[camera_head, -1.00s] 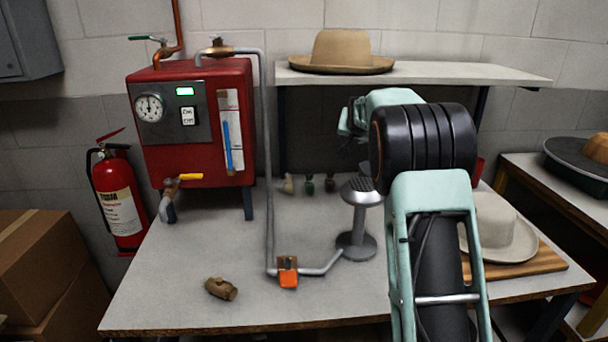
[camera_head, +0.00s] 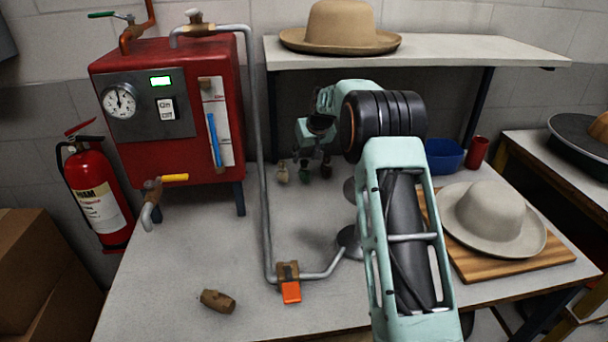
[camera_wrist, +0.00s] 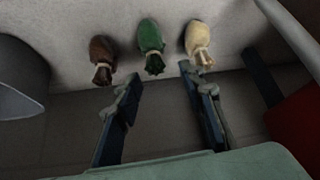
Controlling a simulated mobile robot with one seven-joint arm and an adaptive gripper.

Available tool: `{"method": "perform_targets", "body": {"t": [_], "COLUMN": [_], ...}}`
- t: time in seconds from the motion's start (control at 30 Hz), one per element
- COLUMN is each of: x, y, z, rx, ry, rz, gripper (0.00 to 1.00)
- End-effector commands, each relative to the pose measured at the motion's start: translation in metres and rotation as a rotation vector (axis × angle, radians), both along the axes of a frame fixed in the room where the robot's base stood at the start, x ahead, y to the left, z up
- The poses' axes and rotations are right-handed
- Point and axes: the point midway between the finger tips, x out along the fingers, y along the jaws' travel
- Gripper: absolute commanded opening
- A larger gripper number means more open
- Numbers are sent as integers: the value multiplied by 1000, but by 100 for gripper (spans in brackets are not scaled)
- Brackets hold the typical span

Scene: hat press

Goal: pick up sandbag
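Three small tied sandbags lie in a row at the back of the table, under the shelf: a cream one (camera_head: 282,172), a green one (camera_head: 306,170) and a brown one (camera_head: 327,170). The wrist view shows them in reverse order: brown (camera_wrist: 103,55), green (camera_wrist: 150,42) and cream (camera_wrist: 197,38). My gripper (camera_head: 315,152) is above them, pointing down. In the wrist view my gripper (camera_wrist: 158,78) has its two fingers spread apart with nothing between them. The green bag's tied neck is nearest the gap, beyond the fingertips; whether anything touches is unclear.
The red boiler (camera_head: 180,100) and its grey pipe (camera_head: 258,130) stand left of the bags. The shelf (camera_head: 440,50) with a tan hat (camera_head: 340,25) is overhead. The press stand (camera_head: 350,240) is partly behind my arm. A brown lump (camera_head: 218,300) lies at the front.

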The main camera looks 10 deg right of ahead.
Motion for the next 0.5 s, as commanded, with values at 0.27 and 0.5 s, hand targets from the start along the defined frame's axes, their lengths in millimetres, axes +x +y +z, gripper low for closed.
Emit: {"method": "perform_targets", "body": {"t": [0.27,0.5], "x": [10,25], "y": [-1,-2], "z": [-19,-45], "rx": [0,1], "ry": [1,0], "rz": [-1,-1], "gripper": [37,37]}}
